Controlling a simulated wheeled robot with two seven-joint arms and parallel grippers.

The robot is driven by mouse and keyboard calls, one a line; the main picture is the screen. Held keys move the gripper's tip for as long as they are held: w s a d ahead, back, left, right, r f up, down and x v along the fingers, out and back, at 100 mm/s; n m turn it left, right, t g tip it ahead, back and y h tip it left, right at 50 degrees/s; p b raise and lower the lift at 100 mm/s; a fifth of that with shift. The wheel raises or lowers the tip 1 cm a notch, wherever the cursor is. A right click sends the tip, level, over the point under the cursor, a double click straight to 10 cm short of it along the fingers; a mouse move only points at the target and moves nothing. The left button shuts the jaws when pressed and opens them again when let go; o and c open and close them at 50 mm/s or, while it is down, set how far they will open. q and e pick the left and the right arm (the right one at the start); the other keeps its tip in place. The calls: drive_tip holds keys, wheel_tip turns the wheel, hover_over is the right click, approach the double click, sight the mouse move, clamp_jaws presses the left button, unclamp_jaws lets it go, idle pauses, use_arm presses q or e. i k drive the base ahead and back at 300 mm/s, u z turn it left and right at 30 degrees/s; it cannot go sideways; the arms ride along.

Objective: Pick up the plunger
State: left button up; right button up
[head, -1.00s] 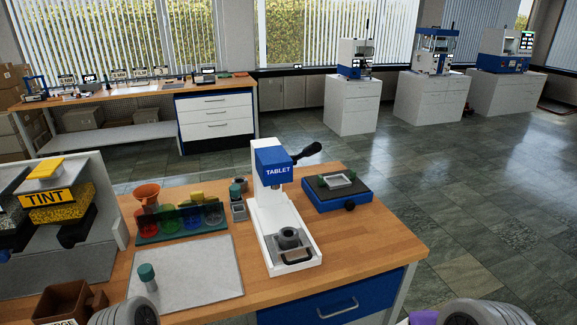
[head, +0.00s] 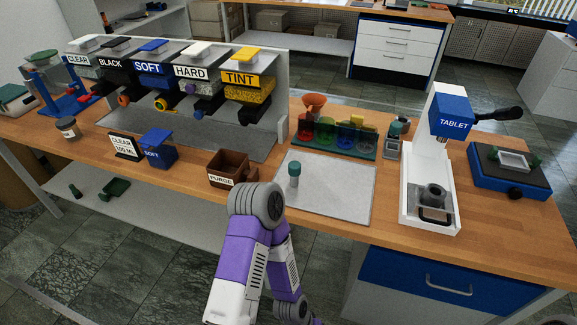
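A small grey cylinder with a teal top (head: 293,174) stands upright on the pale grey mat (head: 345,195) in the head view; it looks like the plunger. A similar dark-green-topped piece (head: 404,124) stands by a small grey stand left of the tablet press (head: 415,190). The press is white with a blue head marked TABLET and has a dark grey ring-shaped die (head: 432,194) on its base. A purple and white arm of mine rises at bottom centre, its grey joint in front of the mat's left corner. Neither of my grippers shows in the head view.
A brown PURGE bin (head: 229,171) stands left of the mat. Behind it is a dispenser rack (head: 190,125) with labelled hoppers. A green rack of coloured cups (head: 345,138) is behind the mat. A blue-based device (head: 510,170) is right of the press. The mat is mostly clear.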

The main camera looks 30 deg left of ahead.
sight(294, 167)
drive_tip(key=u, duration=0.2)
drive_tip(key=k, duration=0.3)
drive_tip(key=u, duration=0.75)
drive_tip(key=i, duration=0.55)
drive_tip(key=z, duration=2.35)
drive_tip(key=k, duration=1.4)
drive_tip(key=u, duration=1.75)
drive_tip(key=i, duration=0.5)
drive_tip(key=u, duration=0.05)
